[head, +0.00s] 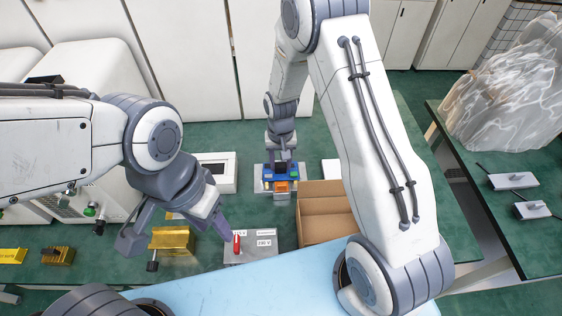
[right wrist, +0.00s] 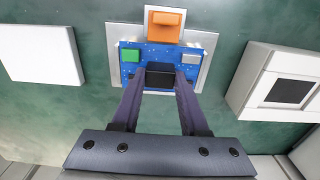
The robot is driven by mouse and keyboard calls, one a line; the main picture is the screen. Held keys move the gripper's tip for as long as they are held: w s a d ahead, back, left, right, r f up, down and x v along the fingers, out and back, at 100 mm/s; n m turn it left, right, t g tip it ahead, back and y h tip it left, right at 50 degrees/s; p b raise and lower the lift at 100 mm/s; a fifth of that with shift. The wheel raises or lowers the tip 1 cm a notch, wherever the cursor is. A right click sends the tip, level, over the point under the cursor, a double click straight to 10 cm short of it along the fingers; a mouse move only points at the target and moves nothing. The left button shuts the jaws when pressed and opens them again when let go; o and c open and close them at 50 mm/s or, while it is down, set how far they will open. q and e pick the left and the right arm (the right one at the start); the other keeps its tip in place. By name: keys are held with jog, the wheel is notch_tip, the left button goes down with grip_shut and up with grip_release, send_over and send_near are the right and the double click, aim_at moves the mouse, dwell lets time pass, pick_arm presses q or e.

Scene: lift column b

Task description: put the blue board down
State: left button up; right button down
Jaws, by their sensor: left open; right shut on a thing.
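The blue board (right wrist: 150,53) carries a green block (right wrist: 131,55), a grey part and a black block. In the right wrist view my right gripper (right wrist: 160,76) is shut with the black block between its fingers. The board is over a light grey plate (right wrist: 203,41) with an orange block (right wrist: 165,19) at one side. I cannot tell whether board and plate touch. In the head view the blue board (head: 269,170) is partly hidden by my right gripper (head: 281,166). My left gripper (head: 178,236) is open and empty, near a red lever (head: 236,243).
An open cardboard box (head: 325,228) stands right of the plate. A grey box (head: 262,255) bears the red lever. A brass block (head: 172,241) is to its left. A white unit with a dark panel (head: 215,172) and a white flat piece (right wrist: 38,53) flank the plate.

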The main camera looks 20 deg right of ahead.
jog(key=shift+f+b, duration=0.35)
jog(key=shift+f, duration=0.2)
jog(key=shift+c, duration=1.7)
grip_release()
jog(key=shift+r, duration=0.1)
notch_tip(320, 180, up, 10)
jog(key=shift+r+b, duration=0.2)
jog(key=shift+b, duration=0.2)
